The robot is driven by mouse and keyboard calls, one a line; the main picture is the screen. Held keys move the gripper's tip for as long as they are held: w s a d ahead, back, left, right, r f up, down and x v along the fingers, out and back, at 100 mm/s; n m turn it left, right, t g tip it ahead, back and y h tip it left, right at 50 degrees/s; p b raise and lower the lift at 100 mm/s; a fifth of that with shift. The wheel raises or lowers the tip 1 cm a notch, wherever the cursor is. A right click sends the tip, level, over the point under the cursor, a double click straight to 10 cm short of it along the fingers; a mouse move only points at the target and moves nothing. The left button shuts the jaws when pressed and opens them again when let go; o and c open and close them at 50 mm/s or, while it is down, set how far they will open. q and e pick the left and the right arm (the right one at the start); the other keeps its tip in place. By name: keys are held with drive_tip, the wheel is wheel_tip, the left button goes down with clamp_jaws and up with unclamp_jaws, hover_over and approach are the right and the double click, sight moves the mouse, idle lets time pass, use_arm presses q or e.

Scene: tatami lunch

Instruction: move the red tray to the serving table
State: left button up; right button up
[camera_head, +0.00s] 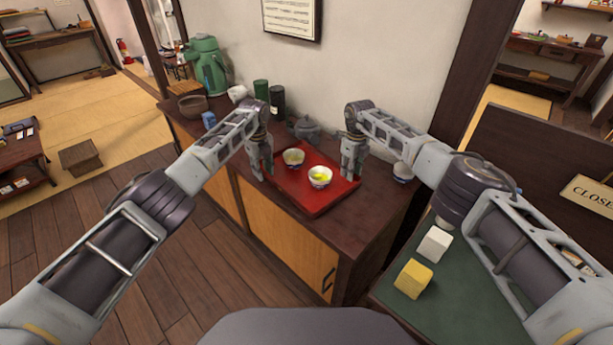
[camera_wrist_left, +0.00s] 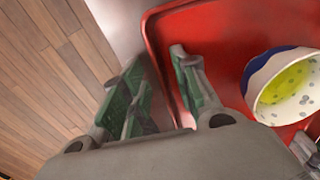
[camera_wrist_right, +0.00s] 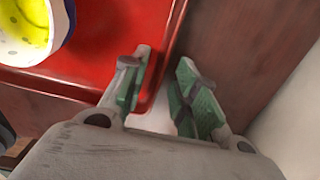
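The red tray (camera_head: 310,201) lies on the dark wooden cabinet top. Two patterned bowls stand on it: one with yellow-green contents (camera_head: 320,177) and one farther back (camera_head: 293,158). My left gripper (camera_head: 261,173) is at the tray's left edge. In the left wrist view, its fingers (camera_wrist_left: 158,95) are apart, one over the tray and one outside the rim. My right gripper (camera_head: 351,174) is at the tray's right edge. In the right wrist view, its fingers (camera_wrist_right: 157,88) are apart on either side of the rim. I cannot tell which table is the serving table.
A dark teapot (camera_head: 306,129), a green flask (camera_head: 207,67), canisters (camera_head: 277,101) and a brown bowl (camera_head: 192,106) stand behind. A small bowl (camera_head: 403,172) is right of the tray. Yellow (camera_head: 413,279) and white (camera_head: 435,244) blocks lie on a green surface. A low table (camera_head: 22,160) stands far left.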

use_arm(q)
clamp_jaws()
use_arm(e)
clamp_jaws()
use_arm(q)
drive_tip(key=shift+r, duration=0.2)
use_arm(e)
drive_tip(key=shift+r, duration=0.2)
